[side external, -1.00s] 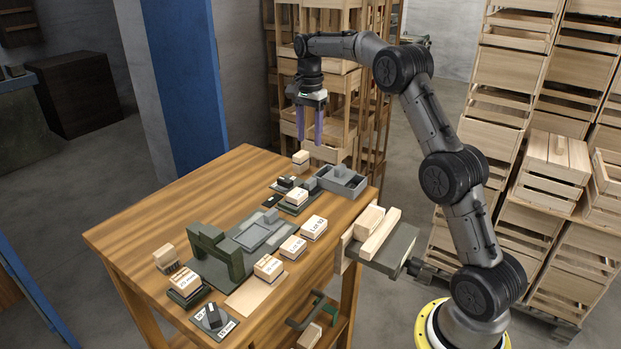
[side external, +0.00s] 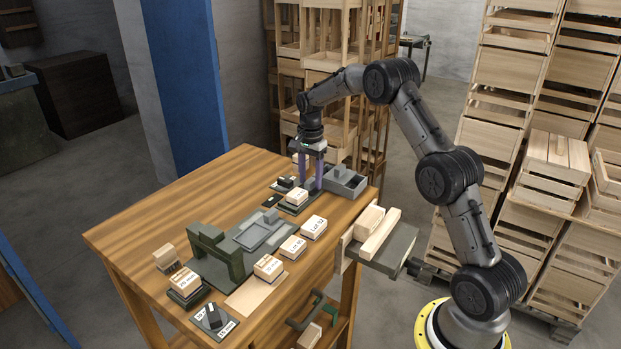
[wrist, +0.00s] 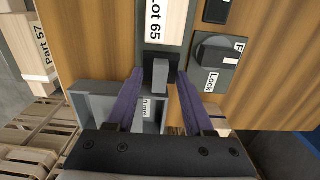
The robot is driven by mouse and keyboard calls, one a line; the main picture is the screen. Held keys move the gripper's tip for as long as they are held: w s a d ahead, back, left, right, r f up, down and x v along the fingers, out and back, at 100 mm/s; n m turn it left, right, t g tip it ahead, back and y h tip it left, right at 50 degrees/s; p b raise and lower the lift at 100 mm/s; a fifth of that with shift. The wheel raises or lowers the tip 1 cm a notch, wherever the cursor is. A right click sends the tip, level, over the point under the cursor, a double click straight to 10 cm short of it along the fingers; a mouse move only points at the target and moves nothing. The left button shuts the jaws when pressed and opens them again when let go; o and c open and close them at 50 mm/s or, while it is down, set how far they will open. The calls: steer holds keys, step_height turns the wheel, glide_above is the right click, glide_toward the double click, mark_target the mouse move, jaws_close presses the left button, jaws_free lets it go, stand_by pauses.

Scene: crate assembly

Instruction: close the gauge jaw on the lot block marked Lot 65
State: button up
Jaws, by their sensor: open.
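The Lot 65 block (wrist: 172,20) is pale wood with its label facing up, and lies on a grey gauge base at the top of the wrist view. In the side view it sits at the table's far part (side external: 295,196). The gauge jaw (wrist: 160,75), a small grey upright block, stands on the same base, near the block's end. My gripper (wrist: 158,78) is open, with its purple fingers on either side of the jaw and gaps visible. In the side view my gripper (side external: 312,186) is down at the gauge, partly hiding the jaw.
A black knob (wrist: 213,50) on a plate with a Lock label is right of the gauge. A grey compartmented tray (wrist: 92,98) is close on the left. Other lot blocks (side external: 314,226) and a green arch fixture (side external: 222,250) stand nearer the table's front.

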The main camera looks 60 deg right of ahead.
steer(key=shift+f, duration=0.1)
jaws_close()
stand_by(1.4)
